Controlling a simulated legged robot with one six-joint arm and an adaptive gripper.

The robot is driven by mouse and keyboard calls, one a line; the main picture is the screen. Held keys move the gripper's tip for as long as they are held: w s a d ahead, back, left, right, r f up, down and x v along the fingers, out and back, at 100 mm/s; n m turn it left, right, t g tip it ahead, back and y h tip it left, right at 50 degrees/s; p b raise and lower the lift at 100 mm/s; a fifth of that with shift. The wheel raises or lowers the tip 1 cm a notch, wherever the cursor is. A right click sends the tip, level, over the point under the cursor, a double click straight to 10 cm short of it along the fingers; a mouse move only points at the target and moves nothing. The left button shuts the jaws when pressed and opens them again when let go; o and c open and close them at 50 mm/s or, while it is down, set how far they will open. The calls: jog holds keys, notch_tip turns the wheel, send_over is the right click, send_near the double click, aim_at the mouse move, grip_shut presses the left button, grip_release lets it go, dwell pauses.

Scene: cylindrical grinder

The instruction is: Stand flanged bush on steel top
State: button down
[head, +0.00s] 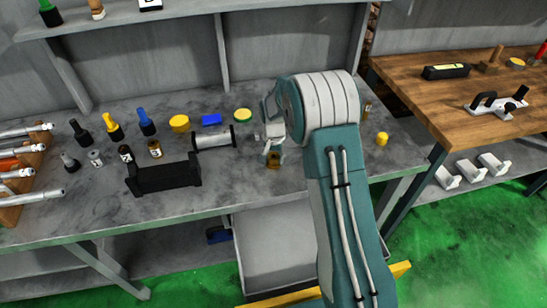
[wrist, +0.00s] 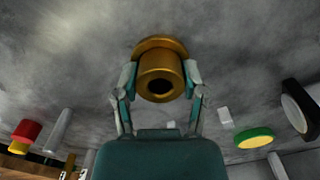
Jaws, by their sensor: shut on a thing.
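The flanged bush (wrist: 160,72) is brass-coloured, with a wide flange and a round bore. In the wrist view its bored end faces the camera and the flange is at the far end, toward the grey top. My gripper (wrist: 160,80) is shut on the bush's barrel, one finger on each side. In the head view the bush (head: 273,160) shows small below my gripper (head: 271,148), partly hidden by it. The steel top (head: 225,179) is the grey mottled bench surface under them. I cannot tell whether the flange touches it.
A black cradle (head: 164,178) and a grey cylinder (head: 214,138) stand left of my gripper. Yellow, blue and green pieces lie behind. A yellow piece (head: 382,138) lies right of my arm. A wooden bench (head: 440,95) adjoins at right. The front strip of steel top is clear.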

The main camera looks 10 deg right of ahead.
jog(key=shift+c, duration=0.7)
grip_release()
jog(key=shift+f, duration=0.1)
jog(key=s+r+n+t, duration=0.1)
jog(key=s+r, duration=0.2)
jog(key=r, duration=0.7)
jog(key=s+r, duration=0.3)
jog(key=r, duration=0.8)
jog(key=s+r+n+t, duration=0.2)
jog(key=s+r, duration=0.1)
jog(key=s, duration=1)
jog(key=s+r+n+t, duration=0.2)
jog(key=s+r+n, duration=0.1)
jog(key=s, duration=1.1)
jog(key=shift+r+t, duration=0.3)
jog(key=shift+r, duration=0.1)
